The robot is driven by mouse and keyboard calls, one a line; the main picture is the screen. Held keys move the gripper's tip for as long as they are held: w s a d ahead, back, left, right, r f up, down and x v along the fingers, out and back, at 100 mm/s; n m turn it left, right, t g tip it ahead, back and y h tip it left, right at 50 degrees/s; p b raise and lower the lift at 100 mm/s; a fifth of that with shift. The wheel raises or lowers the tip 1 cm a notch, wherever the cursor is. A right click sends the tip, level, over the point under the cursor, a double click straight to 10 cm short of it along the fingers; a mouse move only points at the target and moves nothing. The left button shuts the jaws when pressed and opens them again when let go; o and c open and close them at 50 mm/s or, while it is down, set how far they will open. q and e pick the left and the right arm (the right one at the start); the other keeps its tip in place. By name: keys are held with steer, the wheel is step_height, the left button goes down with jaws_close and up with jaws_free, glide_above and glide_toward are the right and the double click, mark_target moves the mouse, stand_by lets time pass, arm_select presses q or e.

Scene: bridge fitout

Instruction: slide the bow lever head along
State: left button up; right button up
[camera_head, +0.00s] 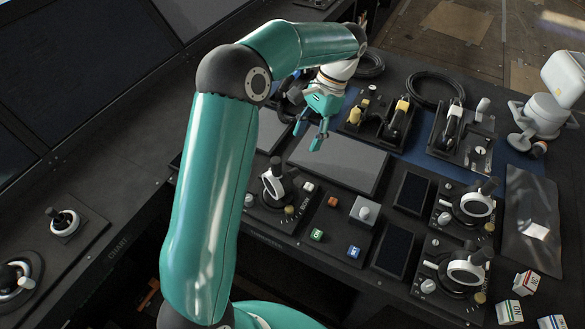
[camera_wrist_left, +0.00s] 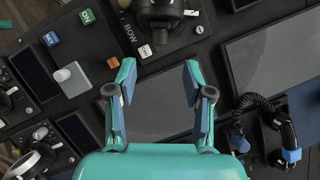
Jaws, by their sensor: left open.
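The bow lever unit (camera_head: 272,190) stands on the console in the head view, with a black lever head (camera_head: 276,166) above a pale ring and a dark base. In the left wrist view the unit (camera_wrist_left: 165,14) is at the top, cut by the edge, with a BOW label beside it. My left gripper (camera_head: 309,134) is open and empty, above and to the right of the lever in the head view. In the wrist view its fingers (camera_wrist_left: 157,78) are spread over a dark flat screen, apart from the lever. My right gripper is not in view.
A flat grey screen (camera_head: 338,164) lies right of the lever. Small buttons and a pale knob (camera_head: 365,211) are in front. Two similar lever units (camera_head: 475,205) stand at the right. Handsets with cords (camera_head: 398,118) sit behind. Labelled blocks (camera_head: 509,311) lie at the front right.

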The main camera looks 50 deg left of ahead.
mark_target(293, 170)
arm_select(q)
steer(key=p+x, duration=0.1)
steer(key=x, duration=1)
steer(key=shift+f, duration=0.1)
jaws_close()
